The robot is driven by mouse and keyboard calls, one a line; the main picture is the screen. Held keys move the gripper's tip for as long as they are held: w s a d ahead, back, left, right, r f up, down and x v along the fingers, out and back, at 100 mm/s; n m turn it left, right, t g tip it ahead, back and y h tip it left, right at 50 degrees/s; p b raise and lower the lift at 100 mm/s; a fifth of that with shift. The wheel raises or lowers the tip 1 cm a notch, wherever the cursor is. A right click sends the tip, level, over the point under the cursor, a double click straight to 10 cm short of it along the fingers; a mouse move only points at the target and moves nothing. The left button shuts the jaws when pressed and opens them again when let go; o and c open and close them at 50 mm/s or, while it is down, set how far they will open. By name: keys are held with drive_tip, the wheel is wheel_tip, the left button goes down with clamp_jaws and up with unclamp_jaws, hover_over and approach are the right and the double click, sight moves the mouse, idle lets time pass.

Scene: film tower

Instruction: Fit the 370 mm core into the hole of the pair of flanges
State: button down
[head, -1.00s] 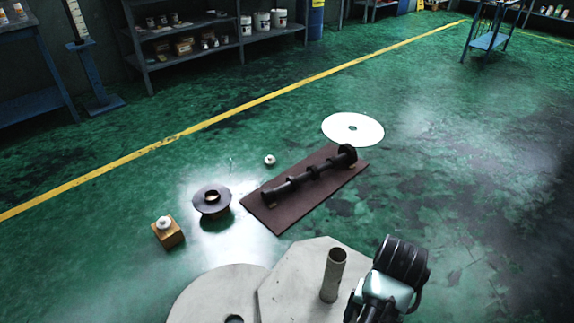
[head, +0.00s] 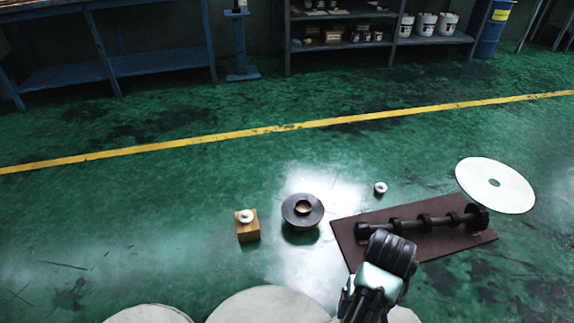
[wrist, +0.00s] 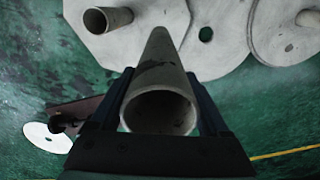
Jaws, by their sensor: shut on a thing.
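In the wrist view my gripper (wrist: 160,82) is shut on a grey tube, the core (wrist: 158,82), with its open end towards the camera. Its length cannot be read. Beyond it lie pale grey flange plates: an angular one (wrist: 85,50) with a tube (wrist: 105,19) standing on it, a plate with an open dark hole (wrist: 205,34), and a round one (wrist: 270,42) with another tube (wrist: 308,18). The held core hides part of the plates; its far end appears clear of the hole. In the head view only plate edges (head: 268,304) show, below my wrist.
A brown board (head: 350,240) carries a dark shaft (head: 425,223). Near it are a white disc (head: 512,190), a black flanged ring (head: 302,206), a small white ring (head: 380,188) and a wooden block (head: 247,230). Shelves (head: 350,45) stand at the back; green floor between is clear.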

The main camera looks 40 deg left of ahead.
drive_tip(key=s+a+f+n+b, duration=0.2)
drive_tip(key=s+a+f+n, duration=0.35)
drive_tip(key=a+n, duration=0.5)
drive_tip(key=s+a+f+n+b, duration=0.2)
drive_tip(key=s+a+f+n, duration=0.2)
drive_tip(key=a+f+n, duration=0.65)
drive_tip(key=d+n+b, duration=0.1)
drive_tip(key=b, duration=0.1)
drive_tip(key=d+f+n+b, duration=0.1)
drive_tip(key=b, duration=0.2)
drive_tip(key=shift+s+f+n+b, duration=0.2)
drive_tip(key=shift+f+n+b, duration=0.1)
drive_tip(key=shift+b, duration=0.05)
drive_tip(key=shift+w+d+r+p, duration=0.1)
drive_tip(key=shift+p, duration=0.7)
drive_tip(key=shift+f+b, duration=0.8)
drive_tip(key=shift+f, duration=0.9)
idle(0.6)
unclamp_jaws()
wheel_tip(320, 180, up, 13)
drive_tip(key=p, duration=0.7)
drive_tip(key=shift+p, duration=0.35)
